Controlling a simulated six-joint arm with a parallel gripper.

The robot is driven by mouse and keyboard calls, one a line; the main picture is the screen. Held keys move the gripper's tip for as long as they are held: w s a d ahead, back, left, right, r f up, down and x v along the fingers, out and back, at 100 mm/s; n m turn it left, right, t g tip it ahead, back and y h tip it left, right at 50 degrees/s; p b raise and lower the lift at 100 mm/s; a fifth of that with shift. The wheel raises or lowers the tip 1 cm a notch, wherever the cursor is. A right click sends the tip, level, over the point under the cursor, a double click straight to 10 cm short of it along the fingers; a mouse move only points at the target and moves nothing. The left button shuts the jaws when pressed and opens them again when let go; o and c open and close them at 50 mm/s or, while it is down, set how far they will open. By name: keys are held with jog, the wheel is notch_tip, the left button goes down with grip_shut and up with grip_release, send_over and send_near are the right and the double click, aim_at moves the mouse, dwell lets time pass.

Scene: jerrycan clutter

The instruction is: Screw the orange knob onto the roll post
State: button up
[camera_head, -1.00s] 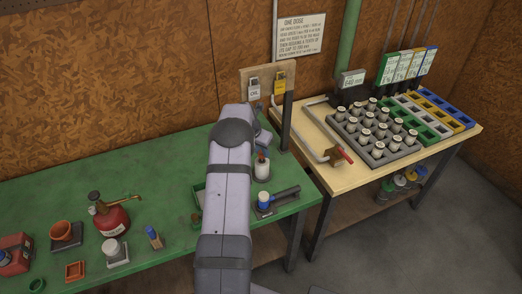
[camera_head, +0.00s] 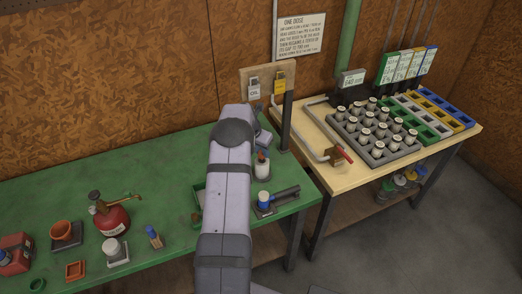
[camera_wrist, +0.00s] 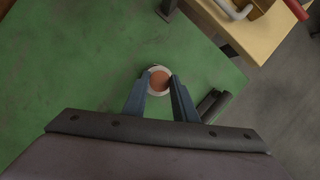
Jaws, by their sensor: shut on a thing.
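The orange knob (camera_wrist: 160,80) is between my gripper's two fingertips (camera_wrist: 159,78) in the wrist view, and the fingers are shut on it. A pale ring, the white roll (camera_wrist: 153,68), shows around and below the knob. In the head view the white roll (camera_head: 262,172) stands upright near the right end of the green bench, with the reddish knob (camera_head: 262,160) at its top under my gripper. The post itself is hidden by the knob and fingers, so I cannot tell how deep the knob sits.
A red oil can (camera_head: 111,220), an orange pot (camera_head: 66,233) and a red jerrycan (camera_head: 15,254) stand left. A wooden table (camera_head: 335,177) with a rack of several capped bottles adjoins right.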

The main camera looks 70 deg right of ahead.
jog(key=shift+f+b, duration=0.4)
jog(key=shift+f, duration=0.35)
jog(key=o, duration=1.1)
jog(key=shift+b+v, duration=1.5)
jog(key=shift+v, duration=2.2)
